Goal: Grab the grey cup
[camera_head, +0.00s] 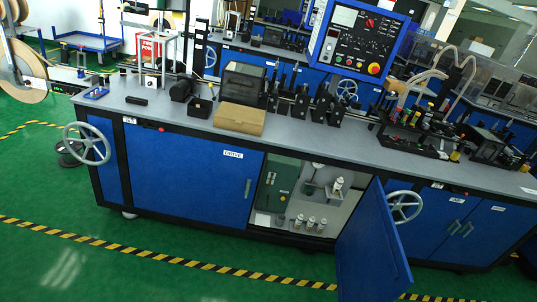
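The open cabinet (350,205) under the long workbench holds several small items. A small dark grey shape (281,219), possibly the grey cup, stands on the cabinet floor at the left; it is too small to be sure. A few small white-topped containers (310,222) stand to its right. Another small greyish item (310,188) and a white bottle-like item (337,185) sit higher in the cabinet. My gripper is not in view, and all of these items are some distance away.
A blue cabinet door (372,245) stands swung open toward me at the right of the opening. Handwheels (87,144) project from the bench front. A cardboard box (239,119) is on the benchtop (300,131). The green floor (190,225) in front is clear, crossed by yellow-black tape.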

